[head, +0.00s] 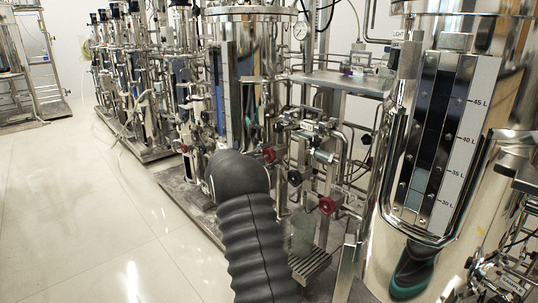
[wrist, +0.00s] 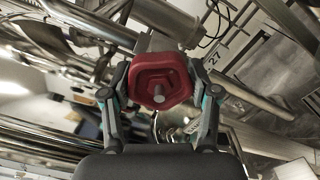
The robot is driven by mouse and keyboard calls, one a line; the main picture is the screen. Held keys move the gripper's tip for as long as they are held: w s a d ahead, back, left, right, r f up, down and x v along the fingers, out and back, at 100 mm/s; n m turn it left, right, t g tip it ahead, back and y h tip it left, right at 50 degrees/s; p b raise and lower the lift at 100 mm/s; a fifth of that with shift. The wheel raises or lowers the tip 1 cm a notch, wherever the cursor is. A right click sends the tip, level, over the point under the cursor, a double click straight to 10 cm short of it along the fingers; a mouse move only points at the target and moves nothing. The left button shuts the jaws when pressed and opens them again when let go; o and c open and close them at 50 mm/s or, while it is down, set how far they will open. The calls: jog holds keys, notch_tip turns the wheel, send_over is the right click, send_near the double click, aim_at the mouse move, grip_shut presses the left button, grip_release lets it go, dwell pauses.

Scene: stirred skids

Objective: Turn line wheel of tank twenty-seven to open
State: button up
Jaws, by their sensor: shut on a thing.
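A dark red hand wheel (wrist: 160,82) with a metal stem end at its centre fills the middle of the wrist view. My gripper (wrist: 160,76) is shut on it, one finger on each side of its rim. A plate with the number 27 (wrist: 214,59) shows just right of the wheel, on the metal behind. In the head view my dark ribbed arm covers the lower middle and hides the gripper. Red wheels show there near the arm (head: 268,154) and to its right (head: 326,205); I cannot tell which one is held.
A large steel tank (head: 460,130) with a litre scale stands at the right. A steel shelf (head: 340,82) and dense pipework crowd the middle. Several more tank skids (head: 130,80) run back at the left. The pale floor (head: 70,215) at the left is clear.

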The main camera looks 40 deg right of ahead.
jog(key=n+p, duration=0.2)
jog(key=n, duration=0.3)
jog(key=shift+r, duration=0.1)
dwell(0.5)
jog(key=o, duration=1.2)
jog(key=shift+a, duration=0.1)
jog(key=a, duration=0.8)
jog(key=s+a, duration=0.1)
jog(key=a, duration=0.2)
jog(key=shift+a, duration=0.4)
